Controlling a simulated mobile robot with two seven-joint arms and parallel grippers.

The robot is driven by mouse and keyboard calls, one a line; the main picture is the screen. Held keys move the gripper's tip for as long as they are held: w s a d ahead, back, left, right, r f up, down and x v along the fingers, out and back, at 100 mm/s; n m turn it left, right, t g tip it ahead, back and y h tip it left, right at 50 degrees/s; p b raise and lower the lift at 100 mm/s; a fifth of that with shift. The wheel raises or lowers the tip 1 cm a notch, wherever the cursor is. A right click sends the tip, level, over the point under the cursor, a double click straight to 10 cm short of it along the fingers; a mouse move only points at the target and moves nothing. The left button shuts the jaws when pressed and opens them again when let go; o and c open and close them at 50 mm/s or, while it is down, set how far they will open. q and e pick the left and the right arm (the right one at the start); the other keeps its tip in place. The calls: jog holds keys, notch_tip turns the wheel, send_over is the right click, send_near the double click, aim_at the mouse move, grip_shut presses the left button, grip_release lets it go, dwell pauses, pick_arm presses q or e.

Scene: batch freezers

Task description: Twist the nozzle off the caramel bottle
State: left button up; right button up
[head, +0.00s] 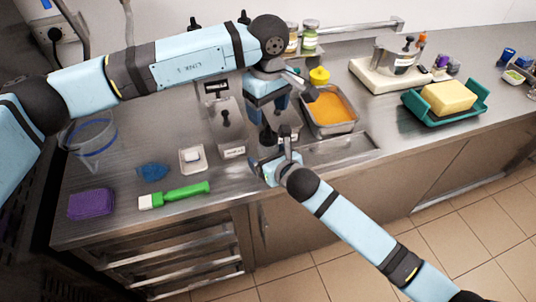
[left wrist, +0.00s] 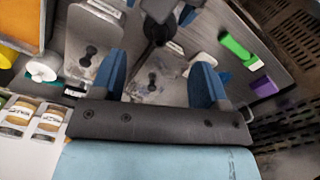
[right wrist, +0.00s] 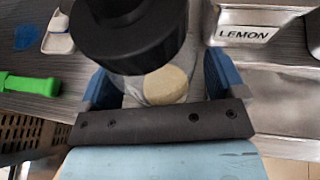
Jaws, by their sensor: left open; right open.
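The caramel bottle appears to be the pale, clear body with a round tan patch (right wrist: 165,84) in the right wrist view, under a large black nozzle or cap (right wrist: 130,30). My right gripper (right wrist: 158,92) is open, its blue fingers on either side of the bottle body. In the head view, the right gripper (head: 275,165) is at the counter's front edge and largely covers the bottle; the dark nozzle (head: 268,137) rises above it. My left gripper (head: 268,108) is open, pointing down just above the nozzle.
Lidded steel containers (head: 228,125) stand behind the grippers, one labelled LEMON (right wrist: 244,34). An orange-filled pan (head: 330,108) is to the right. A green brush (head: 175,195), a purple sponge (head: 91,204) and a blue cloth (head: 152,172) lie left. A teal tray (head: 440,120) with a yellow block is farther right.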

aim_at(268, 126)
jog(key=c, duration=1.6)
pick_arm(q)
jog(key=m, duration=0.4)
pick_arm(e)
grip_shut()
pick_arm(q)
jog(key=shift+f+m, duration=0.25)
jog(key=shift+m, duration=0.05)
notch_tip(268, 126, down, 7)
jog(key=shift+f, duration=0.15)
